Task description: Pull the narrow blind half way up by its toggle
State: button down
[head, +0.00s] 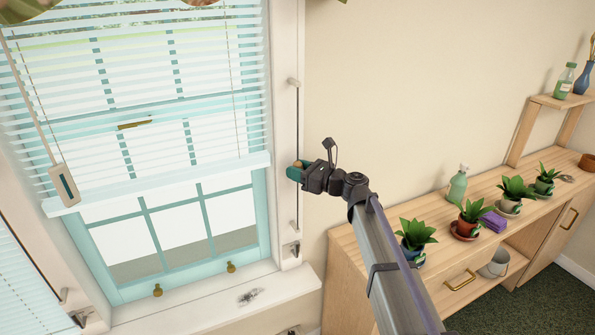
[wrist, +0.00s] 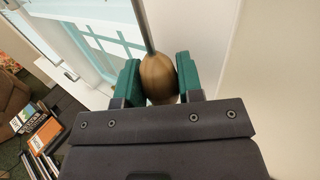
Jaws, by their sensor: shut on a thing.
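A blind with pale blue slats (head: 120,90) hangs over the window, its bottom rail (head: 165,186) partway down and slightly tilted in the picture, with bare panes below. My gripper (head: 297,171) is at the right window frame, beside a thin vertical cord (head: 298,120). In the wrist view its green fingers (wrist: 158,78) are shut on a brown wooden toggle (wrist: 158,72), with the cord rising from its top. In the head view the toggle is mostly hidden by the fingers. I cannot tell for sure which blind is the narrow one.
Another blind (head: 18,285) shows at the lower left edge. A pale tag-like handle (head: 64,185) hangs at the left of the window. A wooden cabinet (head: 345,245) with several potted plants and a spray bottle (head: 457,184) stands right, under my arm. Books (wrist: 42,140) lie lower left in the wrist view.

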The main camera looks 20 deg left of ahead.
jog(key=c, duration=0.7)
grip_release()
jog(key=shift+c, duration=0.2)
jog(key=shift+d, duration=0.1)
jog(key=v, duration=1)
jog(key=shift+d, duration=0.35)
